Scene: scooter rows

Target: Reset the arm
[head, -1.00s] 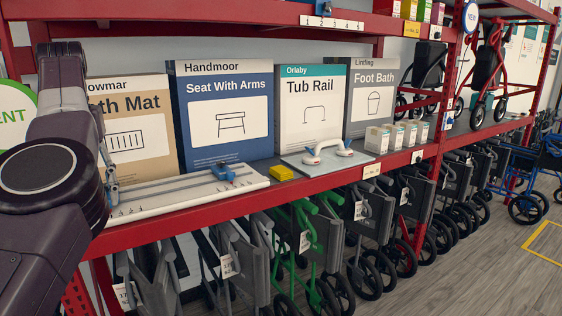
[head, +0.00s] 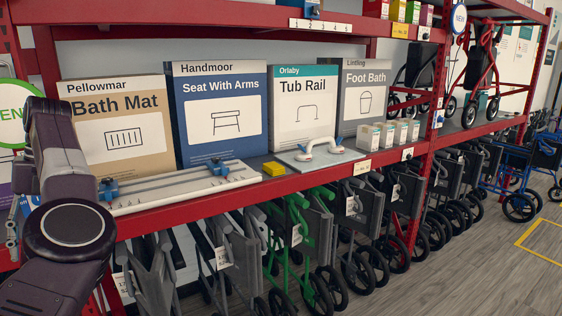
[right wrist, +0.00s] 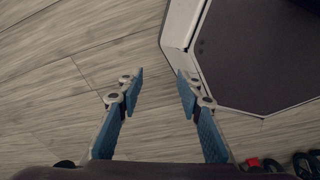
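My left arm comes in at the left of the head view, in front of the red shelf (head: 300,183). Its elbow-like dark round joint shows low in the picture. Part of my left gripper (head: 13,238) shows as small grey pieces at the far left edge, and its fingertips are not clear. My right gripper (right wrist: 160,78) is in the right wrist view, its two blue-padded fingers apart with nothing between them. It is over wood floor (right wrist: 60,70). The right arm is not in the head view.
The shelf bears a Bath Mat box (head: 122,128), a white board (head: 190,188) with blue clamps, a yellow block (head: 273,169) and a white tub rail (head: 320,150). Folded walkers (head: 300,240) stand below. A dark, pale-edged platform (right wrist: 260,55) lies beside my right gripper.

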